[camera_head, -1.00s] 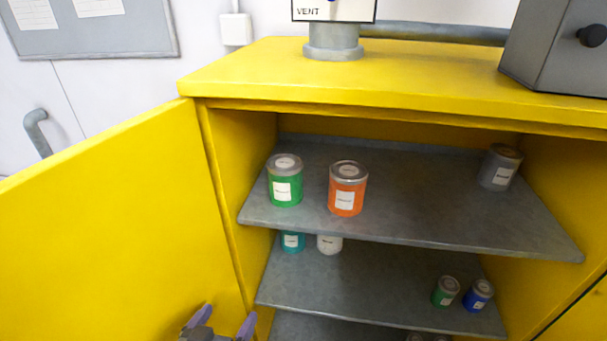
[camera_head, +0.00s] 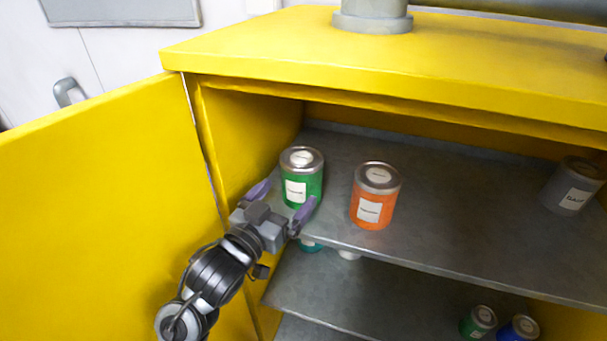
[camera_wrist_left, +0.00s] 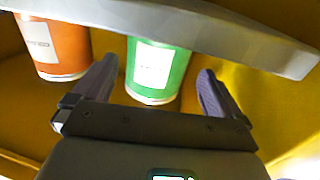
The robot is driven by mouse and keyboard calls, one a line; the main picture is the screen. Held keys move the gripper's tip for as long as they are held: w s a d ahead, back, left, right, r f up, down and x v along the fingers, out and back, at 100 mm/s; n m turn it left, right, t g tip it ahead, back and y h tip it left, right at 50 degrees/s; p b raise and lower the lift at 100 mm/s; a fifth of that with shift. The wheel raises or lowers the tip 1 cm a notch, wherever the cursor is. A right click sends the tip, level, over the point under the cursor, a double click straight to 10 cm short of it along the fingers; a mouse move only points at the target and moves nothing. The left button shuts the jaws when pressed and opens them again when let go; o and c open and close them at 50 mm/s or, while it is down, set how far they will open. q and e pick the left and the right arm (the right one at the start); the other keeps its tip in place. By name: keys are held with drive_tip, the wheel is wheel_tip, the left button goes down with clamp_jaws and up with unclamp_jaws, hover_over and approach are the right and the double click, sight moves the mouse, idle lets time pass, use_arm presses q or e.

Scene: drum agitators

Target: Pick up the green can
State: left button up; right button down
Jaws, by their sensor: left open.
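A green can (camera_head: 303,178) with a silver lid and white label stands upright near the front left of the cabinet's top shelf (camera_head: 450,235). My left gripper (camera_head: 286,201) is open at that shelf's front edge, with its two purple fingers pointing at the can. In the left wrist view, the green can (camera_wrist_left: 157,72) shows between the spread fingers (camera_wrist_left: 152,92), with clear space on both sides. I cannot tell exactly how deep the fingers reach around it. A smaller green can (camera_head: 478,322) stands on a lower shelf at the right. My right gripper is not in view.
An orange can (camera_head: 374,197) stands close to the right of the green can. A grey can (camera_head: 573,187) is at the shelf's far right, a blue can (camera_head: 519,329) lower down. The yellow cabinet door (camera_head: 100,210) is open at left.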

sight(301, 176)
use_arm(q)
drive_tip(key=shift+x, duration=0.75)
drive_tip(key=p+x, duration=0.1)
drive_tip(key=x, duration=0.1)
drive_tip(key=r+p+x, duration=0.1)
drive_tip(key=x, duration=0.1)
drive_tip(key=shift+d, duration=0.1)
drive_tip(key=shift+w+d+f, duration=0.15)
drive_tip(key=shift+w+d, duration=0.2)
drive_tip(key=shift+w, duration=0.2)
drive_tip(key=c, duration=0.9)
drive_tip(key=shift+c, duration=0.9)
drive_tip(key=shift+p, duration=0.3)
